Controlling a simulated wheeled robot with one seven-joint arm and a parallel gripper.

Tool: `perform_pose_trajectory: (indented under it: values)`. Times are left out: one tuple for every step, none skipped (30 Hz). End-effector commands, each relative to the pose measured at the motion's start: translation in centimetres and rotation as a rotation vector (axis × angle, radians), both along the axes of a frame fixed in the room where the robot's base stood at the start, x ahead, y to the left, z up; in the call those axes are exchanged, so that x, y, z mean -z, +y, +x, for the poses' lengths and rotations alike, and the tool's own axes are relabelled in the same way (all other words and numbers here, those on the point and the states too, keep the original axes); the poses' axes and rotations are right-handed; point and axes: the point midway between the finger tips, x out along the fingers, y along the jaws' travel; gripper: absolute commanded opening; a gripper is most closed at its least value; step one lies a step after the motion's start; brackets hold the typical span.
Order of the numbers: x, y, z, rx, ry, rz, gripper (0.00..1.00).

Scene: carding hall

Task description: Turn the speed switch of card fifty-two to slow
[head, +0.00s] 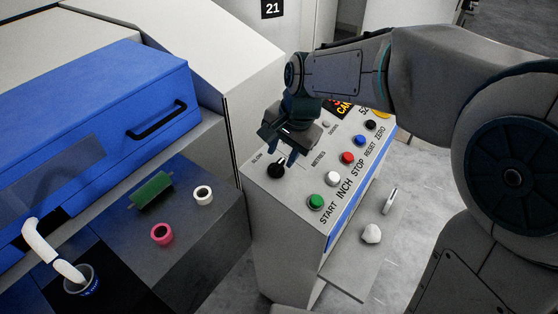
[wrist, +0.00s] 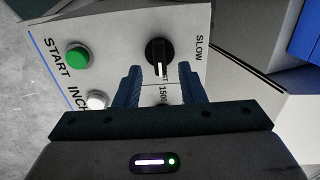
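The speed switch (head: 276,170) is a round black knob on the grey sloping top of the control panel (head: 280,208), beside the word SLOW. My gripper (head: 283,155) is over the panel, close to the knob. In the wrist view my gripper (wrist: 160,82) is open and empty, its two blue fingers apart just below the knob. I cannot tell whether they touch the panel. A partly hidden 52 is on the panel's far end.
Green START button (head: 316,202), white INCH button (head: 331,179), red STOP button (head: 347,158) and others line the panel. A blue-covered machine (head: 95,125) stands left, with a green roller (head: 151,190), pink ring (head: 162,234) and white ring (head: 203,195) on its dark ledge.

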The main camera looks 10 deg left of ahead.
Motion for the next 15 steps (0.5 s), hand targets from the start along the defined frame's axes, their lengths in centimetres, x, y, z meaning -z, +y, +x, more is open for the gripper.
perform_pose_trajectory:
  values:
    - [1.0,0.2,0.0,-0.001,0.004,-0.003,0.36]
    - [1.5,0.3,0.0,-0.001,0.003,-0.002,0.36]
    - [2.0,0.4,0.1,-0.001,0.003,-0.002,0.36]
    - [2.3,0.5,0.2,-0.001,0.003,-0.002,0.36]
    - [2.6,0.6,0.2,0.0,0.002,-0.001,0.36]
    - [3.0,0.7,0.3,0.0,0.002,-0.001,0.36]
    - [3.2,0.7,0.3,0.0,0.001,-0.002,0.36]
    - [3.4,0.7,0.3,0.0,0.0,-0.001,0.36]
    - [3.5,0.8,0.4,0.001,0.0,-0.001,0.36]
    - [3.6,0.8,0.4,0.001,-0.001,0.0,0.36]
    - [3.7,0.8,0.4,0.001,-0.001,0.0,0.36]
    - [3.8,0.8,0.4,0.001,-0.001,0.0,0.36]
    - [3.8,0.8,0.4,0.001,-0.001,0.0,0.36]
    - [3.8,0.8,0.4,0.001,-0.001,0.0,0.36]
    - [3.8,0.8,0.4,0.001,-0.001,0.0,0.36]
